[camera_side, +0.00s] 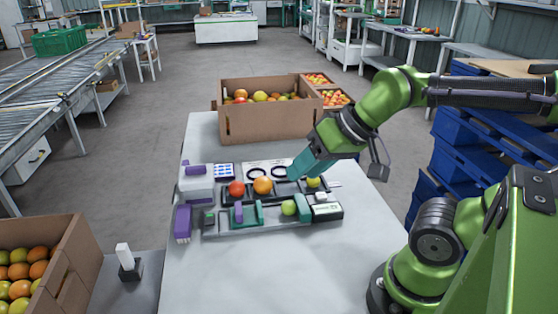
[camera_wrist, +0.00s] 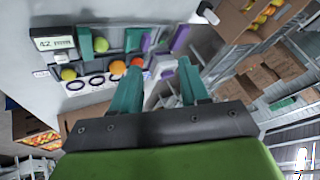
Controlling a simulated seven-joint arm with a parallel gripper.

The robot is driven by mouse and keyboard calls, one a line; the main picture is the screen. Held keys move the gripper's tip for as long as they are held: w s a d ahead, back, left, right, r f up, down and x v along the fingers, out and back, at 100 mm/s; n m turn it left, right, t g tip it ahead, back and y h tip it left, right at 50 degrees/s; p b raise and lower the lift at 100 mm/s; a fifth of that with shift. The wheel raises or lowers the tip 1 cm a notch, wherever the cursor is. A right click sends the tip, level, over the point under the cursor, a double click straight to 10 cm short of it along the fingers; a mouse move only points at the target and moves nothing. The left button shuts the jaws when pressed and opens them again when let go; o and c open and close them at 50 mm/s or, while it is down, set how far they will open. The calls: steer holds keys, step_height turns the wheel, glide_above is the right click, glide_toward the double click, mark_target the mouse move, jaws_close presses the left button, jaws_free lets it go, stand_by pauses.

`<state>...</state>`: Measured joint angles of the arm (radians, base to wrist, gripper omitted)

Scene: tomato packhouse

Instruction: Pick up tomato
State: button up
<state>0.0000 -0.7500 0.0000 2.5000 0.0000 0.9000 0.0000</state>
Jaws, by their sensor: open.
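Tomatoes sit in a dark tray (camera_side: 220,198) on the table: a red tomato (camera_side: 236,188) at the left, an orange tomato (camera_side: 262,185) beside it, and a yellow-green tomato (camera_side: 313,182) at the right. A green tomato (camera_side: 289,208) rests on a nearer station. My gripper (camera_side: 293,174) has teal fingers and hangs tilted above the tray's right half. In the wrist view, my gripper (camera_wrist: 160,66) is open and empty. The red tomato (camera_wrist: 137,62) and orange tomato (camera_wrist: 117,67) appear near the left fingertip; the green tomato (camera_wrist: 101,44) and yellow-green tomato (camera_wrist: 68,74) lie farther left.
A cardboard box (camera_side: 255,125) of tomatoes stands at the table's back. A digital readout (camera_wrist: 54,44) shows at the wrist view's left. Purple and teal fixtures surround the tray. The front of the table (camera_side: 260,280) is clear. Another tomato box (camera_side: 75,260) is at left.

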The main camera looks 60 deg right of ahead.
steer(key=shift+o, duration=0.8)
